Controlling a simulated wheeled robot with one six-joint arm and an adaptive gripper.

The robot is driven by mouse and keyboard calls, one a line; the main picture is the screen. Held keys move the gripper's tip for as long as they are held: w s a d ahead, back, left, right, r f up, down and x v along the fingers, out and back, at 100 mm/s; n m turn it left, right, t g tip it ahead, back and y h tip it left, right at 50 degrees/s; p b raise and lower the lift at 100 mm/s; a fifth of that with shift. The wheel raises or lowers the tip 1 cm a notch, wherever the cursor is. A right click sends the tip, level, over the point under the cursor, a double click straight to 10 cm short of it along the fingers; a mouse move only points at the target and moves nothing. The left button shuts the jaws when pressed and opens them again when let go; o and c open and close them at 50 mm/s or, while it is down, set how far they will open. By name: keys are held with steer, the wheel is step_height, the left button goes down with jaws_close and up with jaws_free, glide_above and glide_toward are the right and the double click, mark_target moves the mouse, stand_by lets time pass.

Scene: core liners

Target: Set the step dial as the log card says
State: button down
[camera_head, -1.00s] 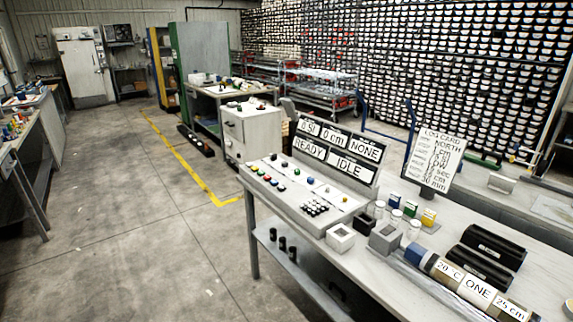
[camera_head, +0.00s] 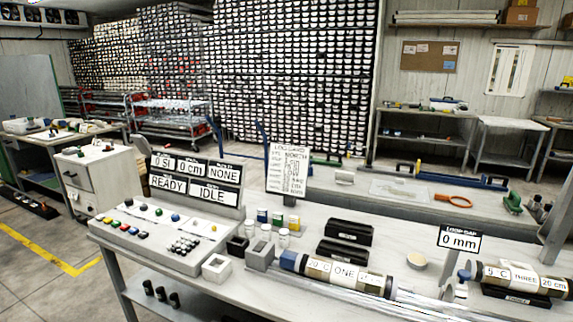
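The log card (camera_head: 288,170) stands upright on the bench, right of the readouts; its title is readable, but most smaller lines are too fine to read. The control console (camera_head: 150,238) sits at the bench's left, with coloured buttons, small knobs and a block of black keys. I cannot tell which knob is the step dial. Behind the controls, the readout panel (camera_head: 195,180) shows "0 SI", "0 cm", "NONE", "READY" and "IDLE". My gripper is not in view.
Black cradles (camera_head: 349,233) stand behind. A small sign (camera_head: 459,241) reads "0 mm". A white open box (camera_head: 216,267) sits by the console.

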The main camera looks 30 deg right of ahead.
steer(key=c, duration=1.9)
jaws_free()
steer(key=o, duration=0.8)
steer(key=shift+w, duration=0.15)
